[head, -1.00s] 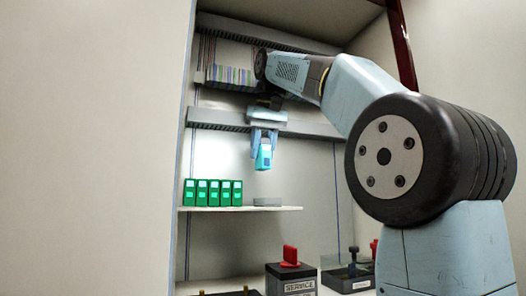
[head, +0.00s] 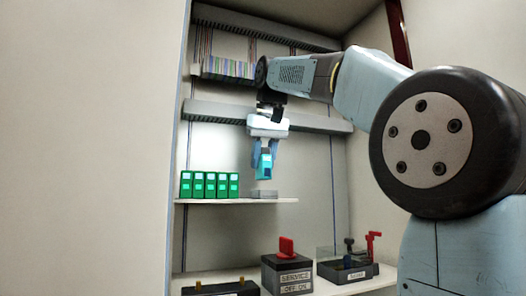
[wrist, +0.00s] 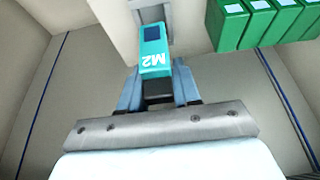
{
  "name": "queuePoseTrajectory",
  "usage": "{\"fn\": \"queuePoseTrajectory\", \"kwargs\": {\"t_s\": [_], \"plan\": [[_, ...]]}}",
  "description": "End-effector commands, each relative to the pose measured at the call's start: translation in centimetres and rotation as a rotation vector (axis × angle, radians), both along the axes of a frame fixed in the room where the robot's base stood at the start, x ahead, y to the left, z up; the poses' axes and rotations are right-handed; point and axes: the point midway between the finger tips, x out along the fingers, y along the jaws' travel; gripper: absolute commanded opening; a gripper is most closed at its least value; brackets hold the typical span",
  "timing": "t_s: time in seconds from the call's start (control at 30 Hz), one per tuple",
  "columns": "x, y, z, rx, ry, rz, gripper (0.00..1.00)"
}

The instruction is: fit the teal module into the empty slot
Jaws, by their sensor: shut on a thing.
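My gripper (head: 264,150) is shut on the teal module (head: 264,166) and points down. The module hangs upright just above a grey base (head: 264,194) at the right part of the shelf, with a small gap visible between them. In the wrist view the module (wrist: 154,52), marked M2, sits between my gripper's two fingers (wrist: 157,88). The grey base (wrist: 150,14) shows beyond it. Whether the base has an open slot on top is too small to tell.
A row of several green modules (head: 210,185) stands on the shelf (head: 205,201) left of the grey base. Below are a service switch box with a red handle (head: 286,247) and another box with red and black levers (head: 348,268). Grey ducts (head: 210,112) cross the back wall.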

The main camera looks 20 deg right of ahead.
Motion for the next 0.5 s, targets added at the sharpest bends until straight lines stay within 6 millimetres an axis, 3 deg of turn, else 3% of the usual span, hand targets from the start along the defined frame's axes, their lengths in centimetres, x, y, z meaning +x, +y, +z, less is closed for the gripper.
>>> {"fn": "queuePoseTrajectory", "kwargs": {"t_s": [0.5], "plan": [[0.0,0.1,-1.5,0.0,0.0,0.001,0.01]]}}
